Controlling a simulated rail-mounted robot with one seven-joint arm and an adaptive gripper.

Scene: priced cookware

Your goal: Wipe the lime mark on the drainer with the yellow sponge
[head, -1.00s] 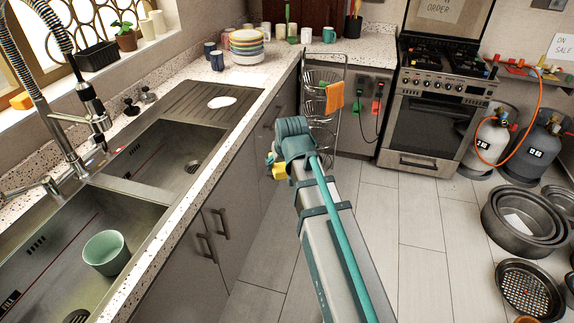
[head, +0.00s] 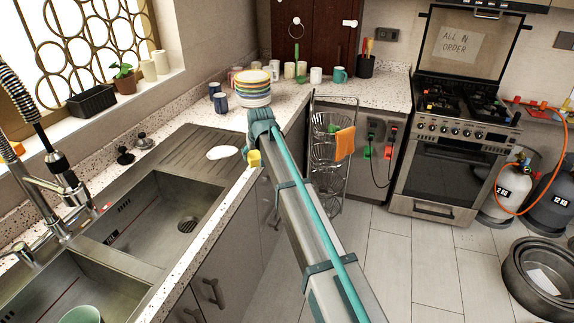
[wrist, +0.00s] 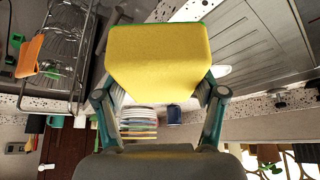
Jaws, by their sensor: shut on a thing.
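My gripper (wrist: 158,98) is shut on the yellow sponge (wrist: 156,60), which has a green layer along its far edge. In the head view the sponge (head: 254,158) hangs below the teal end of my arm, by the front edge of the counter. The grey ribbed drainer (head: 188,140) lies to its left, beside the sink. The lime mark (head: 221,152) is a white oval patch on the drainer, a short way left of the sponge and apart from it in the picture. In the wrist view the sponge covers most of the white patch (wrist: 219,71).
A stack of coloured plates (head: 253,90) and several mugs stand on the counter behind the drainer. A wire rack (head: 328,150) with an orange cloth (head: 345,143) stands right of my arm. The tap (head: 65,180) rises at the left.

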